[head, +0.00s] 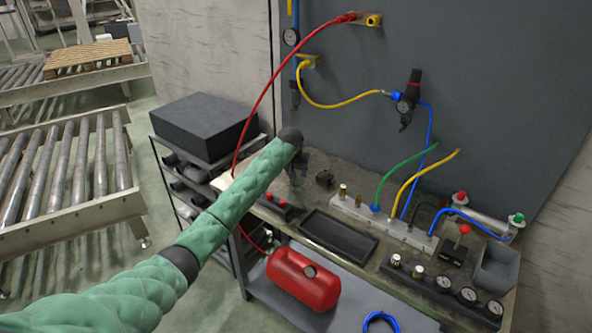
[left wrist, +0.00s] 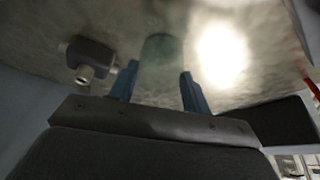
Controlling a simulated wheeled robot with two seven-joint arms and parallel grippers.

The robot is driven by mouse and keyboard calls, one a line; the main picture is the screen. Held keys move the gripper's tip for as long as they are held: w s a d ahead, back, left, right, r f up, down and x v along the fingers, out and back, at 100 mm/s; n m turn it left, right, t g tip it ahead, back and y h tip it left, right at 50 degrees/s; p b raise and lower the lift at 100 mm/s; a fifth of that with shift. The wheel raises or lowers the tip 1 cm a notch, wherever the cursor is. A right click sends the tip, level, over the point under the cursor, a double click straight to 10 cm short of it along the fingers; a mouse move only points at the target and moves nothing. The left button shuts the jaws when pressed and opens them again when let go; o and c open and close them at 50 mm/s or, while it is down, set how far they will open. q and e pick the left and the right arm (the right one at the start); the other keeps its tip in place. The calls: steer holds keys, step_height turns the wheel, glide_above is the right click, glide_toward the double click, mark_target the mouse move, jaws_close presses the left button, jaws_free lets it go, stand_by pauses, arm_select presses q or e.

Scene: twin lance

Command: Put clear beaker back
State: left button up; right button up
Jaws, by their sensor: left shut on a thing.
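My left arm reaches in from the left in the head view, and its gripper (head: 300,172) is over the back left part of the workbench (head: 345,205). In the left wrist view my left gripper (left wrist: 159,70) has its two blue fingers on either side of the clear, faintly greenish beaker (left wrist: 160,50). It is shut on the beaker. The beaker is hard to make out against the bench top, and I cannot tell whether it touches the surface. In the head view I cannot make it out. My right gripper is not in view.
A grey fitting (left wrist: 90,58) lies left of the fingers in the wrist view. A black tray (head: 338,235) sits right of the gripper, and a manifold with hoses (head: 385,222) runs behind it. Gauges (head: 467,295) line the bench's front right. A red tank (head: 302,280) is below.

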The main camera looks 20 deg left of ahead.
arm_select(q)
steer(key=shift+f, duration=0.2)
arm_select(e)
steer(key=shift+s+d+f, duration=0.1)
arm_select(q)
steer(key=o, duration=1)
steer(key=shift+o, duration=0.2)
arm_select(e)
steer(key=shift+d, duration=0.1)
arm_select(q)
steer(key=shift+r, duration=0.2)
steer(key=b+v, duration=0.3)
steer(key=v, duration=0.9)
steer(key=shift+b, duration=0.3)
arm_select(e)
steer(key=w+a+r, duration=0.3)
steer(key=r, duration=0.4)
arm_select(q)
steer(key=shift+f, duration=0.1)
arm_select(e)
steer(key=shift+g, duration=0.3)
